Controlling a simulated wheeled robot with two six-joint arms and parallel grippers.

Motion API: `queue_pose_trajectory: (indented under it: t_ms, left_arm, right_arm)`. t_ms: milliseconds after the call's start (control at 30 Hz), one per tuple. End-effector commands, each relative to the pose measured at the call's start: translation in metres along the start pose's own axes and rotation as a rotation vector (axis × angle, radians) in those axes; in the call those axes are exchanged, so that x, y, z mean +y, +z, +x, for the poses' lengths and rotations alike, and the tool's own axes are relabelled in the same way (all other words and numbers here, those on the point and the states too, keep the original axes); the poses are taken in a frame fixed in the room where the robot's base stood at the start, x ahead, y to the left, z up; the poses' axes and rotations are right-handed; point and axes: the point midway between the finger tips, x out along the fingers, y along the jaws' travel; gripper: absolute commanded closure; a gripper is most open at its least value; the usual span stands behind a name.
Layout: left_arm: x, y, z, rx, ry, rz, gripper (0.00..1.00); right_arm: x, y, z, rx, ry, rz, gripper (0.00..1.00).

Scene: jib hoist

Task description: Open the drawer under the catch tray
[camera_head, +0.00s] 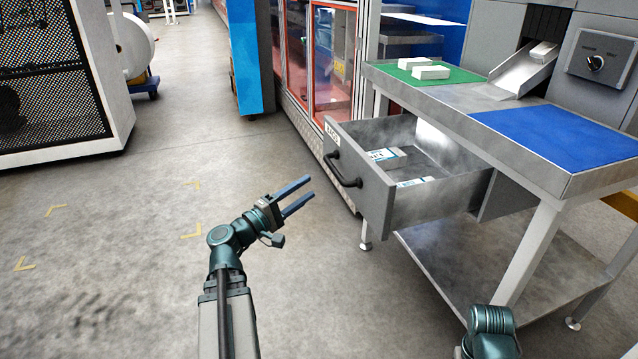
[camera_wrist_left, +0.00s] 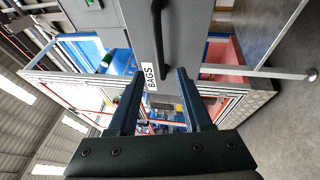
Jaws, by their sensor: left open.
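The grey drawer (camera_head: 376,196) stands pulled out from under the metal bench, with several white and blue packs (camera_head: 388,157) inside. Its black bar handle (camera_head: 343,170) is on the front panel, below a label that reads BAGS in the left wrist view (camera_wrist_left: 149,77). The handle also shows in the left wrist view (camera_wrist_left: 158,38). My left gripper (camera_head: 299,196) is open and empty, in front of the drawer and apart from the handle. The catch tray (camera_head: 522,72) is a sloped metal chute above the bench. Part of my right arm shows at the lower right; its gripper is out of frame.
The bench top carries a green mat (camera_head: 405,72) with white boxes (camera_head: 430,72) and a blue mat (camera_head: 563,133). A bench leg (camera_head: 528,255) and lower shelf (camera_head: 480,268) are below. A glass-doored cabinet (camera_head: 330,60) stands behind. The floor at left is clear.

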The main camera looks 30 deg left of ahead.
Motion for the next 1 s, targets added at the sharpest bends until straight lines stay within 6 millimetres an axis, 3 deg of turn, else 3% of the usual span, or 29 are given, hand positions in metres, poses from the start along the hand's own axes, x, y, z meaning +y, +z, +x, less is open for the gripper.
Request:
queue_pose_trajectory:
  t_ms: [100, 300, 867, 1000]
  left_arm:
    - [-0.001, -0.001, -0.018, 0.002, 0.0, 0.001, 0.5]
    - [0.0, -0.001, -0.03, -0.001, 0.0, 0.0, 0.5]
    - [0.0, -0.001, -0.031, -0.003, 0.0, 0.0, 0.5]
    - [-0.012, 0.011, -0.021, -0.039, -0.044, 0.013, 0.5]
  right_arm:
    - [0.0, 0.0, 0.004, 0.0, 0.0, 0.001, 0.5]
    - [-0.001, 0.0, 0.006, 0.0, 0.0, 0.002, 0.5]
    - [-0.001, 0.0, 0.005, 0.0, 0.0, 0.002, 0.5]
    - [-0.001, 0.0, 0.005, 0.0, 0.0, 0.002, 0.5]
